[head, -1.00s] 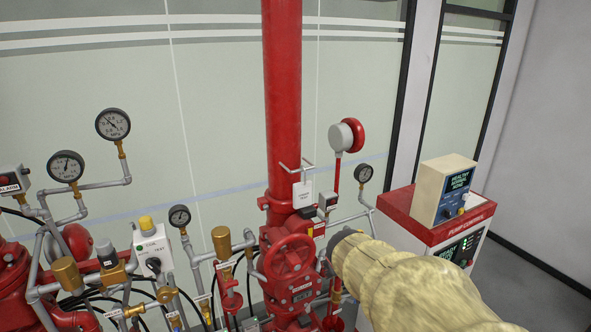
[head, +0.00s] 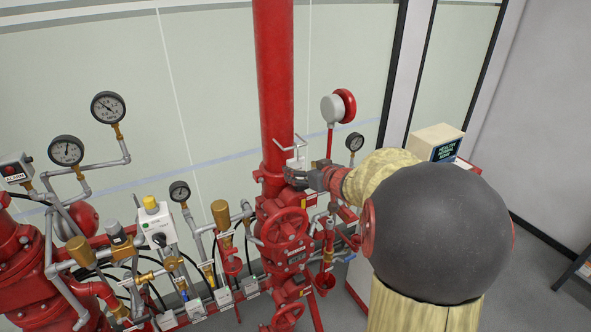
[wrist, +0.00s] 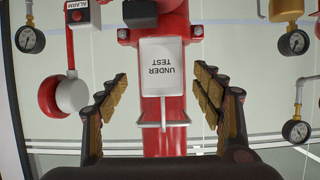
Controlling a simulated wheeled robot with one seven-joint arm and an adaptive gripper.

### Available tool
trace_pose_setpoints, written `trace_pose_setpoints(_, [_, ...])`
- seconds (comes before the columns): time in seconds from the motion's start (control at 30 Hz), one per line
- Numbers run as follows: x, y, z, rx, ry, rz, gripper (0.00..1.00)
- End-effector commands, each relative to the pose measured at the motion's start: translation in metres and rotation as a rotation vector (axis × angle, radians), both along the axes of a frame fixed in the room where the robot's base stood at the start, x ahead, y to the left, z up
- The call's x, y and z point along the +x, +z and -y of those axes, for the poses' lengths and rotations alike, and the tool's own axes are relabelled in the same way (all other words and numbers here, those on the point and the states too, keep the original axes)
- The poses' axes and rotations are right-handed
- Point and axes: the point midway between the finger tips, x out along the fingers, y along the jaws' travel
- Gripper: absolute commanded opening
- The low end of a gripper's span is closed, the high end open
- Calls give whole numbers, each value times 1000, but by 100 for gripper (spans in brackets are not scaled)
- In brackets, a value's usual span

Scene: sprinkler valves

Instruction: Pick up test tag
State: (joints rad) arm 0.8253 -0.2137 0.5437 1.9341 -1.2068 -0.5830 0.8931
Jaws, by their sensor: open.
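The test tag (wrist: 162,66) is a white card reading "UNDER TEST", upside down in the wrist view. It hangs from a metal hook bracket (wrist: 162,124) in front of the red pipe. My gripper (wrist: 160,75) is open, with one finger to each side of the tag and a gap on both sides. In the head view, my gripper (head: 302,175) is at the red pipe, just below the hook bracket (head: 291,145). It covers most of the tag there.
The red standpipe (head: 275,80) rises behind the tag. A red handwheel (head: 284,228) is below my gripper. A red and white alarm bell (head: 338,107) and a gauge (head: 354,142) stand to the right. Valves and pipes crowd the left.

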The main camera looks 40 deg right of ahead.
Motion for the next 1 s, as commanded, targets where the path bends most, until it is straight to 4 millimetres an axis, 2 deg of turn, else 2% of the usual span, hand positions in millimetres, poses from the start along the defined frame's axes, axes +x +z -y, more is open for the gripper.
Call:
trace_pose_setpoints(0.3, [36, -20, 6, 0, 0, -1, 67])
trace_pose_setpoints(0.6, [40, -22, 7, -1, -1, 0, 67])
trace_pose_setpoints(1.0, [40, -22, 7, -1, -1, 0, 44])
